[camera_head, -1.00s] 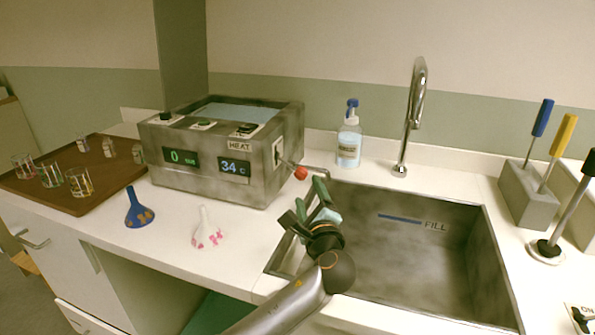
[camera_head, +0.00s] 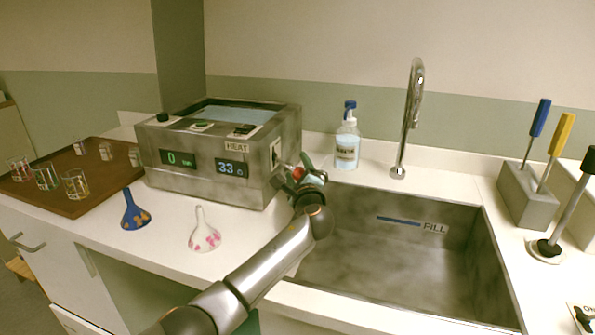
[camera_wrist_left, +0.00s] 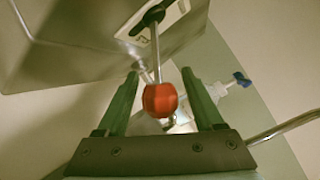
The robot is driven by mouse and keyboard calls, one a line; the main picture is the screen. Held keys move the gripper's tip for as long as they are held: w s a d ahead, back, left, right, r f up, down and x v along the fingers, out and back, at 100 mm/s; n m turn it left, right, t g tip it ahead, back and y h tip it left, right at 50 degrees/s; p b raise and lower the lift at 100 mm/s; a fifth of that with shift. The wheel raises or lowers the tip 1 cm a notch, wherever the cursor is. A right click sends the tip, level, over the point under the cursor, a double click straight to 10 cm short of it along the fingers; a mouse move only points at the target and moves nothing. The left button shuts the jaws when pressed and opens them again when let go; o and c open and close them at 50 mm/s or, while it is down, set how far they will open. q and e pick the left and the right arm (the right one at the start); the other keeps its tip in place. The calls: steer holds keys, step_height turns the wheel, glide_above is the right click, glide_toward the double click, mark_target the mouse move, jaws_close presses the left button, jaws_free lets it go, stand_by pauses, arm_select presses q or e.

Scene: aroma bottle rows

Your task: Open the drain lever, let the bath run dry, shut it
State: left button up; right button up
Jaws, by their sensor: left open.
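The drain lever is a thin metal rod with a red knob (camera_wrist_left: 160,99) on the right side of the metal bath (camera_head: 205,188). The knob also shows in the head view (camera_head: 297,173), partly covered by my gripper. The bath has displays reading 0 and 33 and bluish liquid (camera_head: 238,115) in its open top. My left gripper (camera_head: 306,165) is at the lever. In the wrist view its green fingers (camera_wrist_left: 162,98) are open, one on each side of the knob, with gaps showing. My right gripper is not in view.
The sink (camera_head: 460,265) with a tall faucet (camera_head: 411,115) lies right of the bath. A soap bottle (camera_head: 347,145) stands behind. Two funnels, blue (camera_head: 135,213) and white (camera_head: 204,238), stand in front of the bath. A brown tray (camera_head: 75,205) with several glasses is at left.

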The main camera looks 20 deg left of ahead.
arm_select(q)
steer(key=shift+c, duration=0.4)
jaws_close()
stand_by(1.1)
